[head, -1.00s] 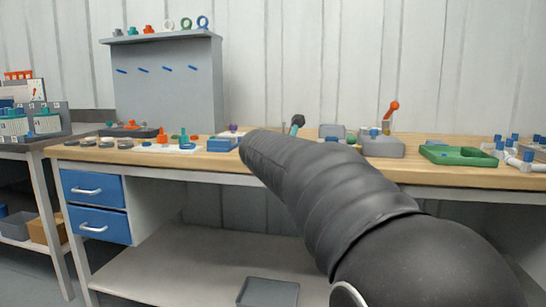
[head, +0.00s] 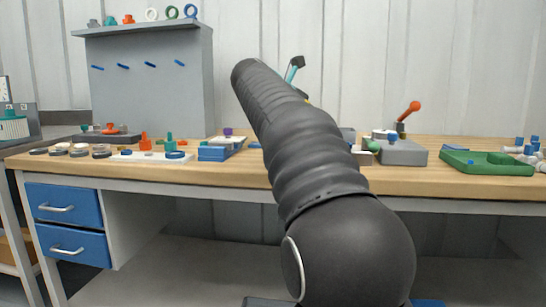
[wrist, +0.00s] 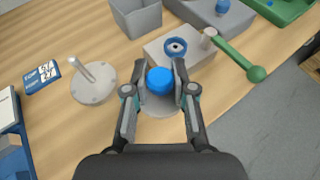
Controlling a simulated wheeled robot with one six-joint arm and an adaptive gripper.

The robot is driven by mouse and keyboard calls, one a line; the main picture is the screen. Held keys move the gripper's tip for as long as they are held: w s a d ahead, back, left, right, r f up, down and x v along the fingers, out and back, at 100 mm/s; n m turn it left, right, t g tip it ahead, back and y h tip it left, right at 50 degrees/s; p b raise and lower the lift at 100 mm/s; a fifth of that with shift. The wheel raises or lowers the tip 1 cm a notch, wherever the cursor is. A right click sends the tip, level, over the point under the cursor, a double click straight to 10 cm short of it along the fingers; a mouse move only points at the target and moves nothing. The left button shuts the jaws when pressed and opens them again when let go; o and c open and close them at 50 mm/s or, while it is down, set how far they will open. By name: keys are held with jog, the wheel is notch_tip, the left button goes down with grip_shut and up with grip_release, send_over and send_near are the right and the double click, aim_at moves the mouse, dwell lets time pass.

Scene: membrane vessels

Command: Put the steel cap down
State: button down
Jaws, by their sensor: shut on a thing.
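In the wrist view, my gripper (wrist: 159,70) is shut on a blue round knob, with one dark finger on each side. A pale grey disc shows under the knob; together they look like the steel cap (wrist: 160,107). The cap is over the wooden worktop (wrist: 65,125), in front of a light grey block (wrist: 198,60); I cannot tell whether it touches the top. In the head view, my arm hides the cap, and only a teal and dark part of the gripper shows above the bench.
A grey round plate with an upright post (wrist: 92,83) stands left of the cap, beside a blue label (wrist: 42,77). A blue ring (wrist: 175,47) and a green ball-ended lever (wrist: 240,62) are near the block. A grey bin (wrist: 135,15) stands behind. Bare wood lies at front left.

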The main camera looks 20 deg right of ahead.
jog(key=w+a+f, duration=0.2)
jog(key=w+a+f+b, duration=0.1)
jog(key=w+a+f, duration=0.2)
jog(key=w+a, duration=0.1)
jog(key=w, duration=0.1)
jog(key=shift+f, duration=0.4)
jog(key=shift+f+b, duration=1.2)
jog(key=shift+f, duration=0.85)
jog(key=shift+f, duration=0.15)
jog(key=c, duration=1)
grip_release()
jog(key=shift+o, duration=0.2)
jog(key=shift+a+r, duration=0.35)
jog(key=p+v, duration=0.2)
jog(key=v, duration=0.9)
jog(key=shift+s+a, duration=0.1)
